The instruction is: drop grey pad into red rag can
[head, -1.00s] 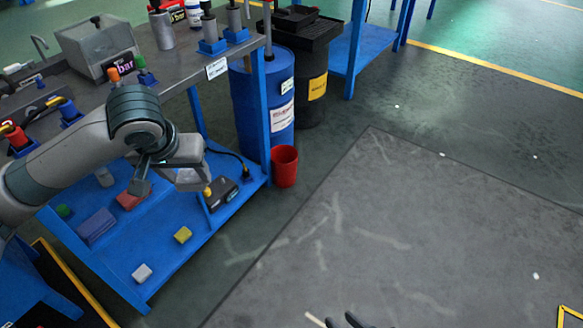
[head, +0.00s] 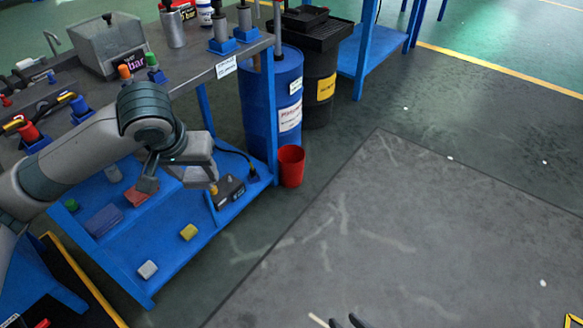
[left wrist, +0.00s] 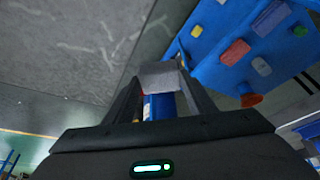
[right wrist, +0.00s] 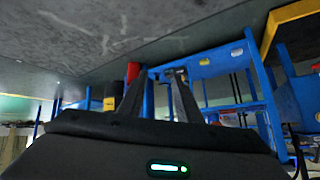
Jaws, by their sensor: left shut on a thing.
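The head view does not show the pad clearly. My right gripper (right wrist: 157,84) is open and empty; only its dark fingertips show at the head view's bottom edge.
The blue lower shelf (head: 160,246) holds a yellow block (head: 189,231), a pale block (head: 147,269), a blue block (head: 104,220) and a black device (head: 228,191). A blue drum (head: 258,112) and a black drum (head: 319,90) stand behind the can.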

